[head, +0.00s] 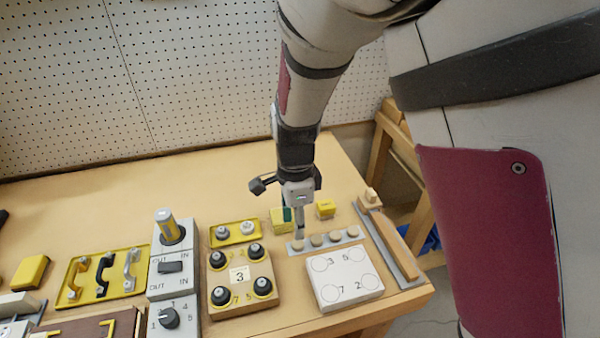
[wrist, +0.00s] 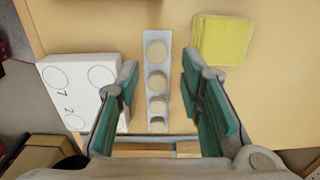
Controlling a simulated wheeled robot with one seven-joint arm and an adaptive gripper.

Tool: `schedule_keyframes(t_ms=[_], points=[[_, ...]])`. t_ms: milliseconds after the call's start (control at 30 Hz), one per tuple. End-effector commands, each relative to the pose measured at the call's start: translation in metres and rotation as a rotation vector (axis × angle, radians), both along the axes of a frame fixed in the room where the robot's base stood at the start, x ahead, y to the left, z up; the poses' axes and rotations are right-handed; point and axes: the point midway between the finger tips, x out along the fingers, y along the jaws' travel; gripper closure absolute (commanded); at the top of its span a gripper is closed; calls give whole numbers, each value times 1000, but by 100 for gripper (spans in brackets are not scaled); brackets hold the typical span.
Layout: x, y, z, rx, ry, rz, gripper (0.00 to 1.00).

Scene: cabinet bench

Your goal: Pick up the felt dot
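Several round tan felt dots (head: 316,240) sit in a row on a grey strip (head: 325,246) on the bench. In the wrist view the dots (wrist: 157,80) lie in line down the strip (wrist: 149,38), between my fingers. My gripper (head: 300,236) points down at the left end of the strip. In the wrist view my gripper (wrist: 159,68) is open, with a green-padded finger on either side of the strip and nothing held. I cannot tell how high the fingertips are above the dots.
A white block with numbered circles (head: 345,279) lies just in front of the strip. Yellow blocks (head: 326,209) stand behind it. A wooden block with black knobs (head: 240,283) and a switch panel (head: 172,268) are to the left. A grey rail with a wooden bar (head: 392,243) lies right.

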Motion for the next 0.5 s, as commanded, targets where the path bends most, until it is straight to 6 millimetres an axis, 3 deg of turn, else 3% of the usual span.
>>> schedule_keyframes(t_ms=[233,500], points=[[-1,-1,-17,-1,2,0,66],[-2,-4,-55,0,1,0,66]])
